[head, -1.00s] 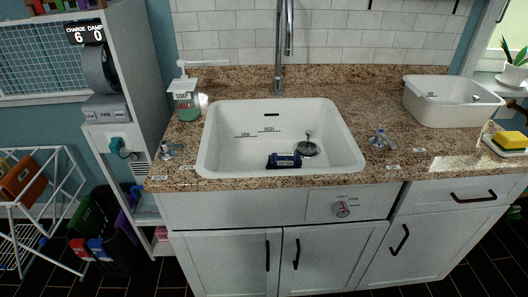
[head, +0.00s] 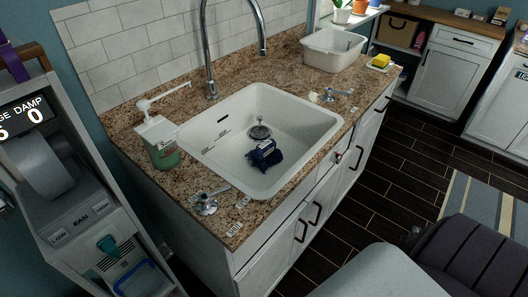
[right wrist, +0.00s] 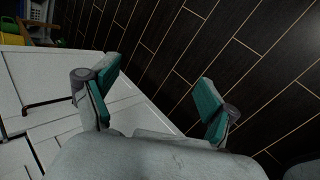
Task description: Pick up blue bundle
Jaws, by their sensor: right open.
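The blue bundle (head: 264,154) is a dark blue rolled cloth lying on the floor of the white sink (head: 200,158), close to the drain (head: 260,132). My right gripper (right wrist: 155,95) shows in the right wrist view with its two teal-padded fingers spread apart and nothing between them. It is over dark floor beside white cabinet fronts, away from the sink bowl. In the head view neither gripper's fingers are visible. My left gripper is in neither view.
A curved faucet (head: 207,50) rises behind the sink. A soap dispenser (head: 160,142) and a tap handle (head: 207,202) stand on the near-left counter. A white basin (head: 333,50) and a yellow sponge (head: 381,62) sit at the far end. Dark floor (head: 390,165) lies right of the cabinets.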

